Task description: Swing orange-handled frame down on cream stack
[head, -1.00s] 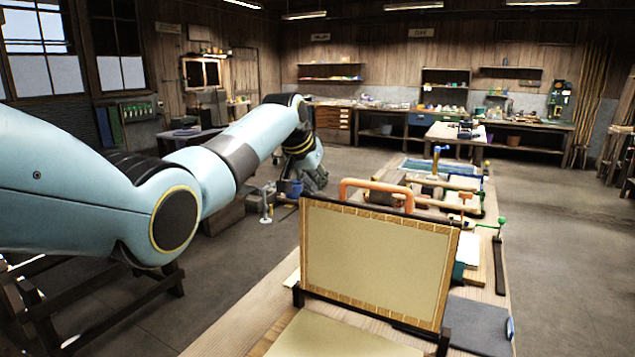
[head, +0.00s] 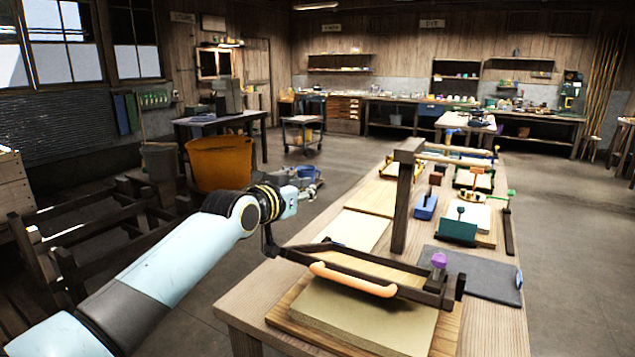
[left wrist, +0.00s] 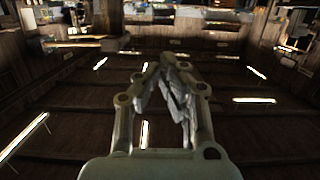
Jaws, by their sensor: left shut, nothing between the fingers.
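The dark frame (head: 330,261) with the orange handle (head: 352,280) is swung over at a low angle above the cream stack (head: 365,318). Its handle edge faces me, and the front of the stack shows uncovered before it. I cannot tell whether the frame touches the stack. My left gripper (head: 311,187) is beyond the frame's left end, apart from the handle, small and partly hidden by my wrist. In the left wrist view its fingers (left wrist: 168,58) meet at the tips with nothing between them. My right gripper is not in view.
A wooden post (head: 403,200) stands behind the frame. A purple knob (head: 439,260) is at its right end. An orange tub (head: 220,162) stands on the left.

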